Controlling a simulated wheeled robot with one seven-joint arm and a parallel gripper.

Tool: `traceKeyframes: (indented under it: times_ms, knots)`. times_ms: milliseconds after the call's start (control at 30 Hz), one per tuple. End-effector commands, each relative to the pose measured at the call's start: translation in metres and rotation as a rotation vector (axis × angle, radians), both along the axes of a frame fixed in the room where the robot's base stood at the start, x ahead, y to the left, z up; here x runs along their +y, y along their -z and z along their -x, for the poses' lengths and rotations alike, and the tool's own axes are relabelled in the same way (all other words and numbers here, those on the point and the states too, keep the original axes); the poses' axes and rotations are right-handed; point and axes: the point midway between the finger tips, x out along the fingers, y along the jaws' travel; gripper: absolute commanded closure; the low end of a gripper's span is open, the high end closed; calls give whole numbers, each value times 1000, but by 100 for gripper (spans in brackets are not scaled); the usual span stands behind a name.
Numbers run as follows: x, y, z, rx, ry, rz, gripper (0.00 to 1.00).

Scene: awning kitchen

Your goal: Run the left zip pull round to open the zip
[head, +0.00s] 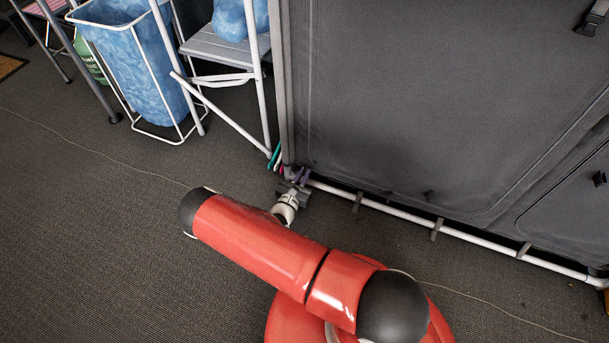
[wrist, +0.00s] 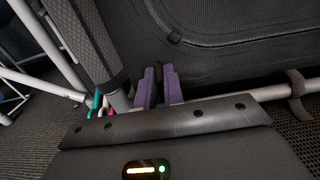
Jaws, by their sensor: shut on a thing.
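The grey fabric cupboard front (head: 400,90) carries a zip seam around its large panel. It also shows in the wrist view (wrist: 215,60), where the seam curves round the panel's lower corner. My gripper (head: 299,177) is low at the cupboard's bottom left corner, just above the white base tube. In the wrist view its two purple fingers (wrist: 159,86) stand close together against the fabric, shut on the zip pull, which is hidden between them. The panel looks closed.
A white base tube (head: 400,212) with dark straps runs along the cupboard's foot. At left stand a folding step stool (head: 225,47) and a blue bag in a white frame (head: 150,75). A thin cable (head: 100,156) crosses the carpet. The carpet at lower left is clear.

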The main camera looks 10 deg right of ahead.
Motion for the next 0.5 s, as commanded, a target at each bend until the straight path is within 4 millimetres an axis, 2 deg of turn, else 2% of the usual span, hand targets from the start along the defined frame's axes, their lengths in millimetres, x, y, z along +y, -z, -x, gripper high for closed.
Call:
traceKeyframes:
  times_ms: [167,200,333,500]
  knots:
    - [6,0,-4,-2,-13,-7,100]
    - [6,0,-4,-2,-14,-7,85]
    - [6,0,-3,-2,-12,-7,68]
    - [4,0,-3,-1,-9,-5,68]
